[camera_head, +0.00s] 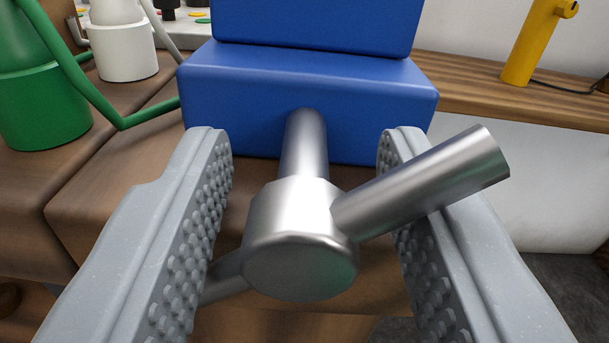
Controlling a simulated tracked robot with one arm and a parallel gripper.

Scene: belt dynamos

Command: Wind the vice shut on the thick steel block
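The blue vice (330,95) stands on the wooden bench, facing me. Its steel screw (304,145) comes out of the front and ends in a rounded hub (300,240). A steel handle bar (425,185) runs through the hub, slanting from upper right to lower left. My gripper (305,150) is open, with one grey studded finger on each side of the hub. The bar's right end passes in front of the right finger; its left end goes behind the left finger. I cannot tell whether the fingers touch the bar. The thick steel block and the jaw gap are not in view.
A green object with a bent green arm (105,110) stands left of the vice, with a white one (122,45) behind it. A yellow object (535,45) with a black cable stands on the wooden shelf (480,95) at right. Floor shows at lower right.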

